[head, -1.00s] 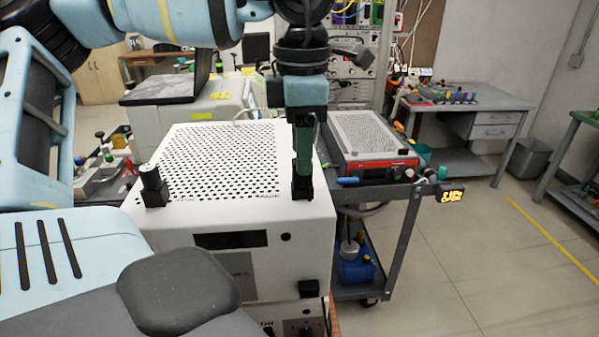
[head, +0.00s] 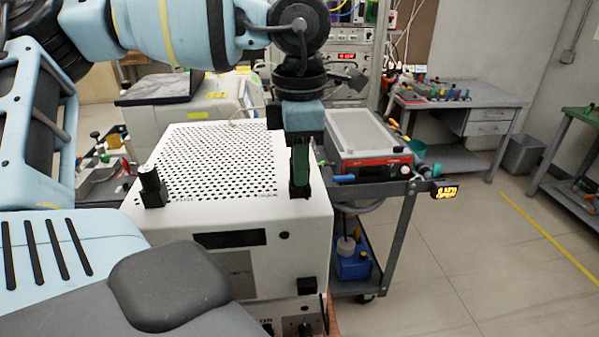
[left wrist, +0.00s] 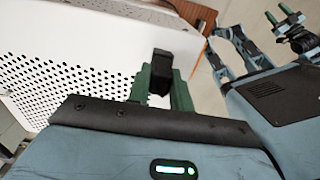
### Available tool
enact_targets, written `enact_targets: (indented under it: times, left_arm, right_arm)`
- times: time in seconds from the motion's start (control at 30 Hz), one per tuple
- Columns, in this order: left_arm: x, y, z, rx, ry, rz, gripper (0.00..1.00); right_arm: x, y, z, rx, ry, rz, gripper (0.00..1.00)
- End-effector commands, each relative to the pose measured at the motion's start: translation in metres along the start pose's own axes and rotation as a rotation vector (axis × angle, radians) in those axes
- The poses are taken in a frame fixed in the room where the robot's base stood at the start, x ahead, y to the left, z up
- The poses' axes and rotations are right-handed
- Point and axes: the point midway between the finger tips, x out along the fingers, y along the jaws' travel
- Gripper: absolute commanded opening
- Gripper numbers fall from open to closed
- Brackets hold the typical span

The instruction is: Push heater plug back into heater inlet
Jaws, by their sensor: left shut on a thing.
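My left gripper (head: 299,180) points down at the front right corner of the top of a white perforated box (head: 215,160). Its green fingers are shut on a small black plug (head: 300,192), which also shows between the fingers in the left wrist view (left wrist: 161,72). The plug is at the box's top face. The inlet under it is hidden, so I cannot tell how far in it sits. My right gripper (left wrist: 281,16) shows only in the left wrist view, small, at upper right, with two green fingers apart.
A black fitting with an upright knob (head: 151,187) stands on the box's front left corner. A grey cart (head: 392,250) with a red-fronted device (head: 372,166) stands close to the right. The floor further right is clear.

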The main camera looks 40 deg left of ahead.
Motion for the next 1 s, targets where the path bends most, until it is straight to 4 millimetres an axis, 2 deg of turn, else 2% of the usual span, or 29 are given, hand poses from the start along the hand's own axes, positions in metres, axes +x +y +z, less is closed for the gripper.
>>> enact_targets:
  times: [0.33,0.63,0.87,1.0]
  left_arm:
    - [-0.007,0.001,0.001,0.0,-0.003,0.004,0.0]
    - [-0.037,0.001,0.001,0.001,-0.001,0.003,0.0]
    - [-0.04,-0.04,-0.022,0.005,-0.002,0.003,0.0]
    - [-0.042,-0.07,-0.04,0.005,-0.001,0.004,0.0]
  right_arm:
    - [0.0,0.001,0.004,-0.003,-0.008,-0.001,0.49]
    - [0.003,-0.003,0.018,0.01,-0.032,-0.004,0.49]
    - [0.005,-0.005,0.022,0.019,-0.038,-0.004,0.49]
    - [0.006,-0.006,0.026,0.02,-0.045,-0.005,0.49]
